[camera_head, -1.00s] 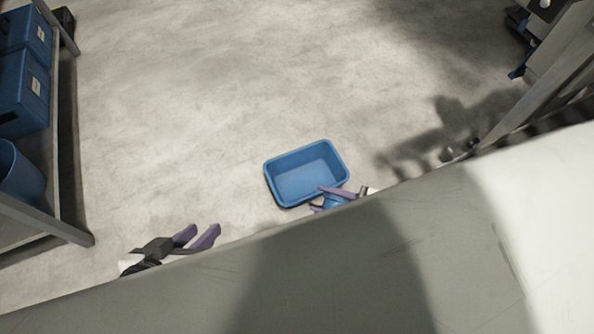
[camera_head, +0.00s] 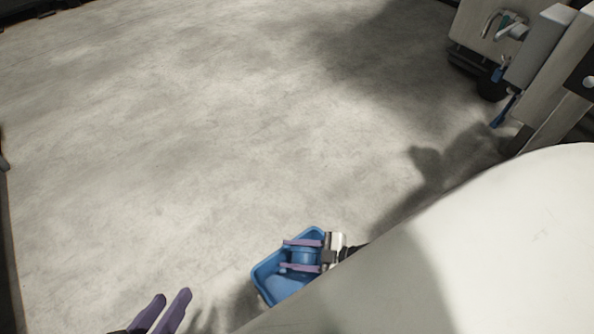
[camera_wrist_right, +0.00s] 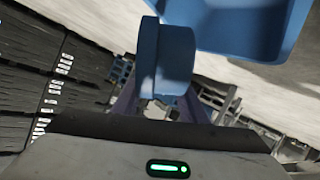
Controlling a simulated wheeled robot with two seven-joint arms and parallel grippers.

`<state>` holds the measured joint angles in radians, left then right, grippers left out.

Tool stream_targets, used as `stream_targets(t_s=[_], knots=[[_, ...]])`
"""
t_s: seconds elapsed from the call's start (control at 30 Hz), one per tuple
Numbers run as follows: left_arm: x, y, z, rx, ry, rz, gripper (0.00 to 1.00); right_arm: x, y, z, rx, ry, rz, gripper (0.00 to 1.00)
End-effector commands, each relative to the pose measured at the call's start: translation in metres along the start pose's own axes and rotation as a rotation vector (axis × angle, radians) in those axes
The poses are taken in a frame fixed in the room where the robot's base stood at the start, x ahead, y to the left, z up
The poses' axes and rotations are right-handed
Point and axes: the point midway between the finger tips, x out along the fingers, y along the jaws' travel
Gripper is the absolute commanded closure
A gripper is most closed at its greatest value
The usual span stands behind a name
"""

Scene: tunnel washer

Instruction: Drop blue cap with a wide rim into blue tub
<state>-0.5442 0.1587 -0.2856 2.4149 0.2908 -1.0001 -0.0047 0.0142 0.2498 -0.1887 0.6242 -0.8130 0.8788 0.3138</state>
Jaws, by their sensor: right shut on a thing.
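The blue tub (camera_head: 270,279) sits on the floor at the bottom middle of the head view, partly hidden by my body. It also shows at the top of the right wrist view (camera_wrist_right: 236,32). My right gripper (camera_head: 302,256) is over the tub in the head view, shut on the blue cap (camera_head: 303,257). In the right wrist view the cap (camera_wrist_right: 166,58) stands between the purple fingers, with the tub beyond it. How high the cap is above the tub I cannot tell. My left gripper (camera_head: 163,312) is open and empty at the bottom left, apart from the tub.
Grey machinery (camera_head: 530,60) with wheels stands at the upper right. The concrete floor (camera_head: 200,130) is clear across the middle and left. In the right wrist view, dark slatted structures (camera_wrist_right: 50,80) fill the left side.

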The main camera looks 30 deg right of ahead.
Motion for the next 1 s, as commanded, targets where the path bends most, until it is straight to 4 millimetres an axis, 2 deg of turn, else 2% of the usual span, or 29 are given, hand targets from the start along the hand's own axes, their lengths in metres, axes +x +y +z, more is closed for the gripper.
stream_targets(t_s=[0.03, 0.2, 0.57, 0.6, 0.7, 1.0], knots=[[0.002, 0.002, 0.000, -0.006, 0.022, 0.015, 0.69, 0.005, -0.003, 0.009, -0.001, 0.003, 0.001, 0.91], [-0.002, 0.011, -0.011, -0.020, 0.072, 0.050, 0.69, 0.009, -0.006, 0.018, -0.001, 0.004, 0.001, 0.91], [-0.006, 0.015, -0.016, -0.025, 0.089, 0.062, 0.69, 0.009, -0.006, 0.020, -0.001, 0.003, 0.001, 0.91], [-0.006, 0.015, -0.016, -0.025, 0.089, 0.062, 0.69, 0.009, -0.006, 0.020, -0.001, 0.003, 0.001, 0.58], [-0.006, 0.015, -0.016, -0.025, 0.089, 0.062, 0.69, 0.009, -0.006, 0.020, -0.001, 0.003, 0.001, 0.41], [-0.006, 0.015, -0.016, -0.024, 0.088, 0.061, 0.69, 0.008, -0.007, 0.021, 0.001, -0.001, 0.000, 0.39]])
